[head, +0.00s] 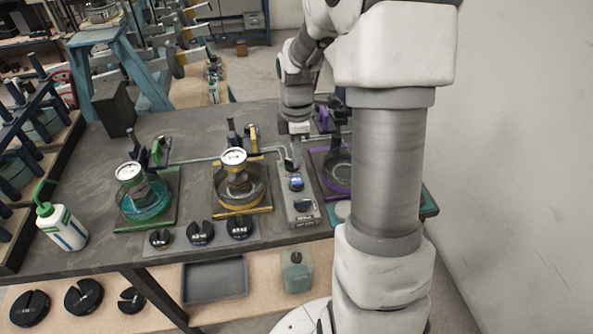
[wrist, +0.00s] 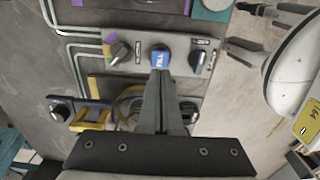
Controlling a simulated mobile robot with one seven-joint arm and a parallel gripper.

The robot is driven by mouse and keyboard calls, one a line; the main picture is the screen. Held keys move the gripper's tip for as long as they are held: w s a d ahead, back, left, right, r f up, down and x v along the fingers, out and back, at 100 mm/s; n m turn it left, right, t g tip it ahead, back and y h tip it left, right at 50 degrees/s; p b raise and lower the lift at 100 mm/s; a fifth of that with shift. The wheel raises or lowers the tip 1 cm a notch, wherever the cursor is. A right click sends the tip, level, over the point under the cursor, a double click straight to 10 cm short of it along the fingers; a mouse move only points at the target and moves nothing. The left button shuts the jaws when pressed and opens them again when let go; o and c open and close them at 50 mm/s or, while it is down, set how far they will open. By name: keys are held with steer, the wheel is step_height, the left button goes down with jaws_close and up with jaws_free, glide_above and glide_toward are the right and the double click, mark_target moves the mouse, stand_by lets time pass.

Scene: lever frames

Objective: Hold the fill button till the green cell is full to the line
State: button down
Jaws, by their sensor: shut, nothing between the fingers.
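The blue fill button (wrist: 160,58), lettered FILL, is on the grey control box (head: 303,210), and it also shows in the head view (head: 296,183). My gripper (wrist: 161,76) is shut and empty, with its tips at the button's near edge in the wrist view. In the head view my gripper (head: 294,163) points down over the box; I cannot tell whether it touches the button. The green cell (head: 172,219) is a clear round vessel on a green-edged base at the left, holding teal liquid (head: 148,208). Its fill line is too small to make out.
A yellow cell (head: 262,209) stands between the green cell and the box; a purple cell (head: 318,161) is to the right, partly behind my arm. Dark knobs (wrist: 118,51) (wrist: 197,62) flank the button. Black slotted weights (head: 200,233) and a white bottle (head: 62,227) stand in front.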

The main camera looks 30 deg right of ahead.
mark_target(296, 179)
steer(key=shift+f, duration=2.55)
